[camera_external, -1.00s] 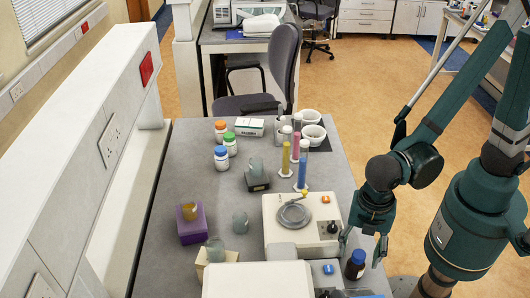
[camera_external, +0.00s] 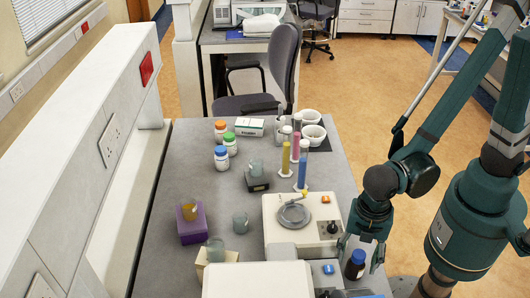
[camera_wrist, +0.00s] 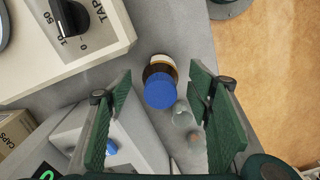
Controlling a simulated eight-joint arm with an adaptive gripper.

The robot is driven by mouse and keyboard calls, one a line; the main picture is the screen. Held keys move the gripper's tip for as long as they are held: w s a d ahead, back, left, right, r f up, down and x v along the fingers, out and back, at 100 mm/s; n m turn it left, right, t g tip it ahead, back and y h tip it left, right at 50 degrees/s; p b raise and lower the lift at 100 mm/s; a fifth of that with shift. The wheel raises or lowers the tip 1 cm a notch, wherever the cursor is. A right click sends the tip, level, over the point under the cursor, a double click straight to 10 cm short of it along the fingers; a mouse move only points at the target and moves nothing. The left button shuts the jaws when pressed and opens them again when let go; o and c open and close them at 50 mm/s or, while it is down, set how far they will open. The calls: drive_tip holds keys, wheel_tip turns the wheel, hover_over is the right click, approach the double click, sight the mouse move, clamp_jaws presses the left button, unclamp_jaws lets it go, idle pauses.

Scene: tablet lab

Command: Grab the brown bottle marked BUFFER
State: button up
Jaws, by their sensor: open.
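A brown bottle with a blue cap (camera_wrist: 160,88) stands on the grey bench in the wrist view, between and a little beyond my open fingers. It also shows in the external view (camera_external: 355,264) near the bench's front right edge. Its label is mostly hidden, and I cannot read any marking. My gripper (camera_wrist: 158,112) is open and empty, with one green finger on each side of the bottle's line. In the external view my gripper (camera_external: 361,254) is above and around the bottle's cap, pointing down. I cannot tell whether the fingers touch it.
A cream device with a dial (camera_wrist: 75,35) stands close left of the bottle. Small clear glassware (camera_wrist: 184,117) stands close beside the bottle. A box marked CAPS (camera_wrist: 18,131) is at lower left. The bench's right edge is near, with the floor beyond.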

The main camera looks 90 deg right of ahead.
sight(355, 266)
drive_tip(key=shift+f, duration=2.25)
drive_tip(key=shift+a, duration=0.1)
drive_tip(key=shift+c, duration=0.5)
drive_tip(key=c, duration=1)
